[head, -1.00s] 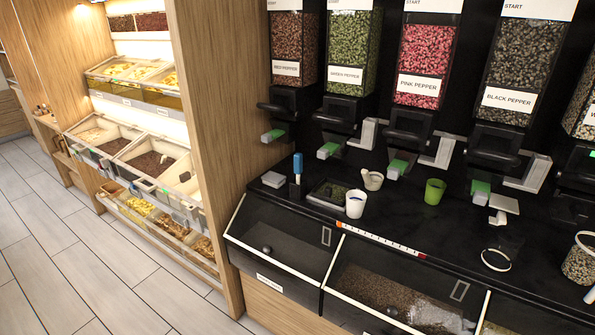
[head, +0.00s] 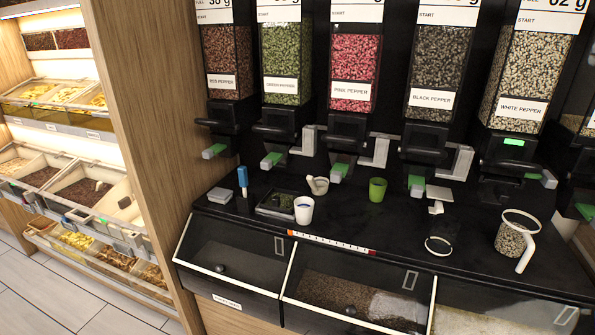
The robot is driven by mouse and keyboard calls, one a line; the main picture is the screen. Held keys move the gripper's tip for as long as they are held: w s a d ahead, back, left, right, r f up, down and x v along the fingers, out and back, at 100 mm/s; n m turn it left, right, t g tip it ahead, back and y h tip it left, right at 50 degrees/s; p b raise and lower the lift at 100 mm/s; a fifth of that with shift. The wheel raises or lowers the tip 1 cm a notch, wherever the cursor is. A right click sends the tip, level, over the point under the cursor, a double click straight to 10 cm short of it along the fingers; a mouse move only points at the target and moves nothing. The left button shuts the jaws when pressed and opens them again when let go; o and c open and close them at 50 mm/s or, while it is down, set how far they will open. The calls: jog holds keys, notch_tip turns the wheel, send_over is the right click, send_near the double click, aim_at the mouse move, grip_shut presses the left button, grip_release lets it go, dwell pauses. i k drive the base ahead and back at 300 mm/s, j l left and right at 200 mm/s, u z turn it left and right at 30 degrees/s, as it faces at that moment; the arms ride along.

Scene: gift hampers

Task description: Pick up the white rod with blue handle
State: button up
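A small upright thing with a blue handle (head: 242,175) stands on the left part of the black counter in the head view. A short pale, whitish part (head: 244,192) shows below the blue; it matches the white rod with blue handle, though its lower end is small and hard to make out. My gripper is not in view.
A white cup (head: 304,210), a mortar (head: 318,186), a green cup (head: 377,190) and a red-marked white strip (head: 332,243) are on the counter (head: 400,222). A ring (head: 438,246) and handled pepper jar (head: 512,240) are at right. Pepper dispensers (head: 350,70) overhang the back.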

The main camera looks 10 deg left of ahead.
aim_at(242, 170)
jog(key=j, duration=0.8)
jog(key=i+j, duration=0.1)
jog(key=j, duration=0.7)
jog(key=u, duration=0.05)
